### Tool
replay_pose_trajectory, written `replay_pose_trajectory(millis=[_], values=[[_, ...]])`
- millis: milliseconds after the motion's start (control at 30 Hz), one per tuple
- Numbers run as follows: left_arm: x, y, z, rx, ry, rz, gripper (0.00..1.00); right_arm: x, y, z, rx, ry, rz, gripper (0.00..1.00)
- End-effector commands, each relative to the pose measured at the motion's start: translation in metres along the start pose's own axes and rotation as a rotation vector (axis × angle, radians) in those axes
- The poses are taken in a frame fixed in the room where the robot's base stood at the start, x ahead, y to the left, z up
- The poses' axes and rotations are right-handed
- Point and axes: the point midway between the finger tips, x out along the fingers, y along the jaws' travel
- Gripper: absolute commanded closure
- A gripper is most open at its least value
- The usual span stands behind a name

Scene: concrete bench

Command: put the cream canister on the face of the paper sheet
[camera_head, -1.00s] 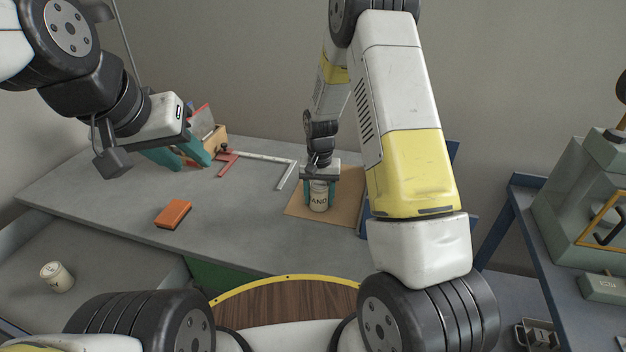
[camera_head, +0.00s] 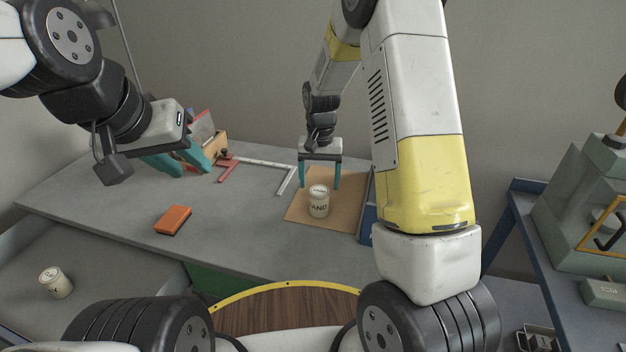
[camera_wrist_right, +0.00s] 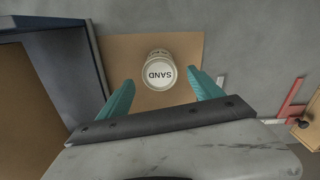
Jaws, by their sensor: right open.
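A cream canister (camera_head: 318,206) marked SAND stands upright on the brown paper sheet (camera_head: 345,211) on the bench. In the right wrist view the canister (camera_wrist_right: 160,72) shows its lid, with bare sheet (camera_wrist_right: 122,55) around it. My right gripper (camera_head: 319,183) is open and empty, just above and behind the canister, its teal fingers clear of it. My left gripper (camera_head: 182,166) hangs over the bench's left part, its fingers apart and nothing seen between them. A second cream canister (camera_head: 57,284) stands at the lower left, away from the sheet.
An orange block (camera_head: 173,220) lies on the bench left of the sheet. A metal square (camera_head: 268,163) and a red tool (camera_head: 227,171) lie behind. A blue bin (camera_wrist_right: 62,72) borders the sheet. The bench (camera_head: 240,225) between block and sheet is clear.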

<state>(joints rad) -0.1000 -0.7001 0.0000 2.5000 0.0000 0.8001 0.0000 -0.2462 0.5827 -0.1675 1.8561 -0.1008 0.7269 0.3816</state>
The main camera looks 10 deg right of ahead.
Motion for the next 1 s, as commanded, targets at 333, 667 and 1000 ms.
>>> replay_pose_trajectory(millis=[333,667,1000], values=[[0.000,0.000,0.000,0.000,0.000,0.000,0.64,-0.044,0.001,0.002,-0.002,0.007,-0.008,0.25],[0.000,0.000,0.000,0.000,0.000,0.000,0.64,-0.154,0.031,0.061,-0.063,0.150,-0.137,0.25],[0.000,0.000,0.000,0.000,0.000,0.000,0.64,-0.233,0.067,0.169,-0.173,0.371,-0.229,0.25]])
